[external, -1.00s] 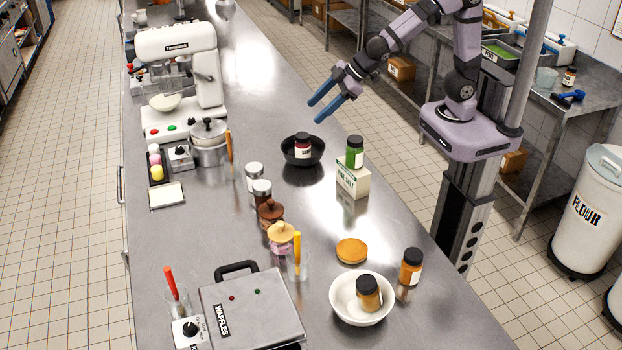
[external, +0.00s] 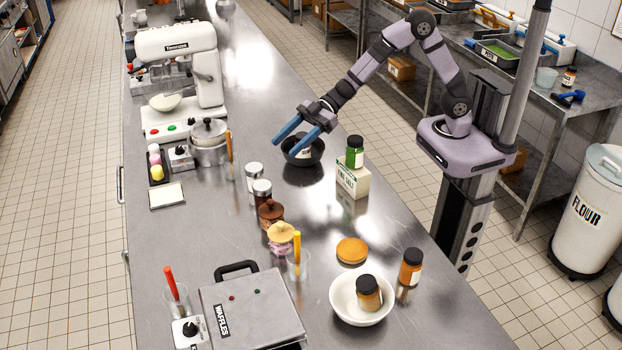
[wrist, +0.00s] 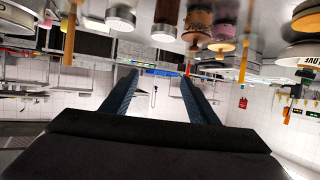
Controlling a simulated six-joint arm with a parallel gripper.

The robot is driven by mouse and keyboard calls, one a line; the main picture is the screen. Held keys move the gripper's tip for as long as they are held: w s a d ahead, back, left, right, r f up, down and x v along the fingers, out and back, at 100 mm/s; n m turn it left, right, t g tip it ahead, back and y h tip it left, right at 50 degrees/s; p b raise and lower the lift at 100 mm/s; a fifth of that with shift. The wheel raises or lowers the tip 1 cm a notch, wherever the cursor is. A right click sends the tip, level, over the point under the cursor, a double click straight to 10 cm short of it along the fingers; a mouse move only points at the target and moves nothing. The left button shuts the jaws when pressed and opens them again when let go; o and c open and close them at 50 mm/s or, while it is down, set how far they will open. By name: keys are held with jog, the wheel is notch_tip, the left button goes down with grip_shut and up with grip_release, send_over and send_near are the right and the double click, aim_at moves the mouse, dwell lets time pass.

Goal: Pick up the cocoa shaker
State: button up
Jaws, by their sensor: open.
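The likely cocoa shaker (external: 262,193), a small jar with brown contents and a metal lid, stands upright on the steel counter left of centre. It also shows upside down at the top of the wrist view (wrist: 166,18). A similar pale shaker (external: 254,177) stands just behind it, and a brown lidded jar (external: 270,216) just in front. I cannot read labels on the shakers. My gripper (external: 285,145) is open and empty, fingers pointing down-left, in front of the black pan in the picture and apart from the shakers. Its blue fingers (wrist: 158,80) show in the wrist view.
The black pan (external: 316,160) holds a jar partly hidden by my fingers. A green-filled jar (external: 355,152) stands on a white box (external: 352,182). An orange-handled tool (external: 229,150) stands upright near the pot (external: 209,154).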

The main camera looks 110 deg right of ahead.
send_near(256, 203)
jog(key=shift+p+x, duration=2.05)
jog(key=shift+x, duration=1.55)
jog(key=shift+d+f, duration=0.1)
jog(key=shift+d, duration=0.05)
jog(key=c, duration=0.9)
jog(key=shift+r, duration=0.25)
jog(key=shift+r+b, duration=1.35)
jog(key=shift+r, duration=3.4)
